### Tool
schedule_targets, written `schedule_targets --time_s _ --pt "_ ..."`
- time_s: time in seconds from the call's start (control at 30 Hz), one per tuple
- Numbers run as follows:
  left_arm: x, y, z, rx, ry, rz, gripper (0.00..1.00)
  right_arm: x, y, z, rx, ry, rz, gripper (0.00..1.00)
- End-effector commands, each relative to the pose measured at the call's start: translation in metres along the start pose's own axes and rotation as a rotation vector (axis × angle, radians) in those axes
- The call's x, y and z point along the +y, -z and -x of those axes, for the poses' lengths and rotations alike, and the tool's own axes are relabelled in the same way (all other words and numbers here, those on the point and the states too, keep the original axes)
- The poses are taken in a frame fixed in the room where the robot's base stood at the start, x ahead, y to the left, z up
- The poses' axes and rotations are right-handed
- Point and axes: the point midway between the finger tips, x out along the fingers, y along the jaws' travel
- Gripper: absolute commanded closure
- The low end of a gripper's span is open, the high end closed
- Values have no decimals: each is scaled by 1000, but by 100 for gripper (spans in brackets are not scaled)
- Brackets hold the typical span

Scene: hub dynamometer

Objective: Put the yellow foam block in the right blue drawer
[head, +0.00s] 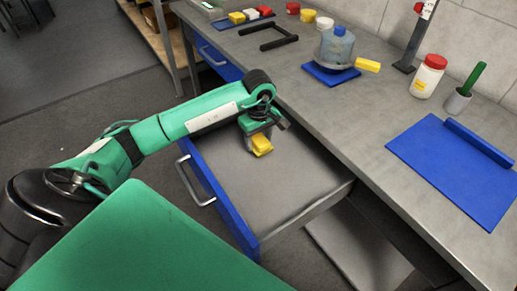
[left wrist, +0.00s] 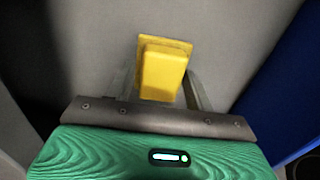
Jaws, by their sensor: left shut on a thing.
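The yellow foam block (head: 262,146) is in my left gripper (head: 256,142), over the back left part of the open right blue drawer. In the left wrist view the block (left wrist: 163,76) sits between the two fingers of the left gripper (left wrist: 162,85), which is shut on it. The right drawer (head: 228,207) is pulled out, with a blue front, a metal handle and a bare grey floor. Whether the block touches the drawer floor is hard to tell. My right gripper is not in view.
The left blue drawer (head: 218,61) looks shut. On the grey worktop (head: 330,125) stand a clear jug (head: 337,48) on a blue mat, a red-lidded jar (head: 428,77), a green-handled tool in a cup (head: 462,94) and a blue tray (head: 450,170). The drawer's front half is clear.

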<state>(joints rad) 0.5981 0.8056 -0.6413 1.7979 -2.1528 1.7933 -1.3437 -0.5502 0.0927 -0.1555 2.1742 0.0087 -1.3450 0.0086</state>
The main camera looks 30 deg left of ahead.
Motion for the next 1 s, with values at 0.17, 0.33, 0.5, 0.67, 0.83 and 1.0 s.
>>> schedule_targets --time_s 0.17,0.33,0.5,0.67,0.83,1.0 --pt "0 0 -12 0 0 0 69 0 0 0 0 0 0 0" --pt "0 -1 -36 -3 1 1 69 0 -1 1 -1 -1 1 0" --pt "0 0 -50 0 -1 0 69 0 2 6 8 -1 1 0" --pt "0 0 -49 1 -1 0 69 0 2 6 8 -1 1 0" --pt "0 0 -52 1 -1 -1 69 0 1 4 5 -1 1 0" --pt "0 0 -52 1 -1 -1 24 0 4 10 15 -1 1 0"
